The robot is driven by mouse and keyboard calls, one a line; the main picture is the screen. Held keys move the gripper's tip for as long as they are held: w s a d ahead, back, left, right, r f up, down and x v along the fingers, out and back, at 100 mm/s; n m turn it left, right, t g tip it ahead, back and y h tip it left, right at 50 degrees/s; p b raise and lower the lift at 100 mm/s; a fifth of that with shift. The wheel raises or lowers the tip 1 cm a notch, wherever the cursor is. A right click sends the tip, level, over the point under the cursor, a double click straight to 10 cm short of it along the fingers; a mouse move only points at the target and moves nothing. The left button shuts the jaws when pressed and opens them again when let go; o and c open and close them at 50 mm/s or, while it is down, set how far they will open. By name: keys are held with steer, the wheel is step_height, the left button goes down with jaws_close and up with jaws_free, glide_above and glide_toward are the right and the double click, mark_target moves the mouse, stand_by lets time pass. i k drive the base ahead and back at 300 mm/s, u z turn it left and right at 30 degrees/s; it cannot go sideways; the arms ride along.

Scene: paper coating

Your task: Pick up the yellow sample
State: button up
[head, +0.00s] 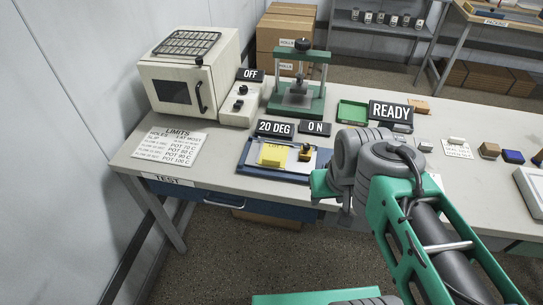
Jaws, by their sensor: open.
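The yellow sample (272,155) is a flat yellow sheet with faint markings. It lies on a blue-edged board (248,166) near the front edge of the bench, left of my arm. A small block with a yellow base and dark knob (305,151) stands on the same board, to the right of the sheet. My gripper (333,200) is only partly in view, at the bench's front edge to the right of the board. It is open and apart from the sheet. My wrist covers part of it, and I cannot make out both fingertips clearly.
Signs reading "20 DEG" (275,128) and "ON" (315,129) stand just behind the board. A green press (297,96), a white oven (188,72) and a green tray (352,113) are further back. A limits sheet (170,147) lies left. Bare bench (222,150) separates it from the board.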

mark_target(272, 155)
steer(key=u, duration=3.8)
steer(key=k, duration=0.8)
steer(key=z, duration=0.55)
steer(key=i, duration=0.5)
steer(key=u, duration=0.05)
